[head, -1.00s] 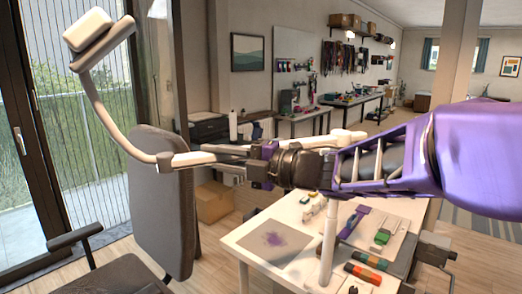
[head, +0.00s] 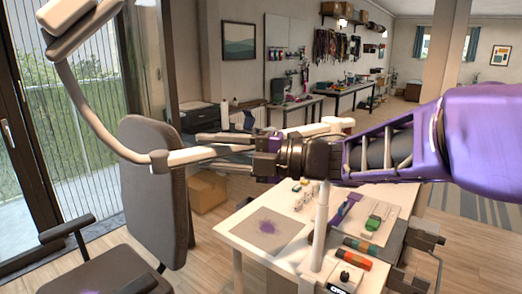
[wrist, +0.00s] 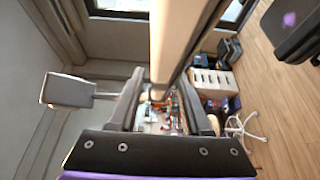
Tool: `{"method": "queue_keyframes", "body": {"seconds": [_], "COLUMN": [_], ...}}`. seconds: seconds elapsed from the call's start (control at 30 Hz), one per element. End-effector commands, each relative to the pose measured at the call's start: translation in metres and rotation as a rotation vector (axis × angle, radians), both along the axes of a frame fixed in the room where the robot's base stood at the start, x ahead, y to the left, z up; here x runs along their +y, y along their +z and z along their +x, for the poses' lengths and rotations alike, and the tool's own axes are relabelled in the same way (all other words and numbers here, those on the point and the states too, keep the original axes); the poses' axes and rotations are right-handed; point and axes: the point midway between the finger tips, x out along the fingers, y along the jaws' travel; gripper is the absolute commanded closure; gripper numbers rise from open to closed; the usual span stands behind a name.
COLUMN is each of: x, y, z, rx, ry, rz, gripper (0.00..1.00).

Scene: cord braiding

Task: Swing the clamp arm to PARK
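The clamp arm, as I take it, is a cream jointed arm (head: 90,108) at the left of the head view. It bends at a round joint (head: 158,162) and rises to a pale block (head: 65,12), cut by the top edge. My gripper (head: 207,149) reaches left from its dark wrist, its fingers along the arm's level part. In the wrist view, a thick cream bar (wrist: 178,40) runs between my two fingers (wrist: 163,90). Whether the fingers press on it I cannot tell. A pale block (wrist: 68,91) shows left of them. No PARK mark is readable.
A white table (head: 232,232) stands below my arm, with a pale post (head: 320,230), tools and a small knobbed box (head: 345,278). A grey office chair (head: 155,195) stands close behind the cream arm. A cardboard box (head: 207,191) is on the floor.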

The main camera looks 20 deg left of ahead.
Motion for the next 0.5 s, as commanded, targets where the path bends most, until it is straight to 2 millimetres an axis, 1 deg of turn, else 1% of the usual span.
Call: {"method": "queue_keyframes", "body": {"seconds": [0.33,0.43,0.5], "x": [-0.002,-0.009,-0.02], "y": [0.0,0.0,0.0], "z": [0.001,0.002,0.004], "rx": [-0.001,-0.001,-0.002], "ry": [-0.002,-0.003,-0.004], "rz": [0.0,-0.001,-0.001], "gripper": [0.45,0.45,0.45]}}
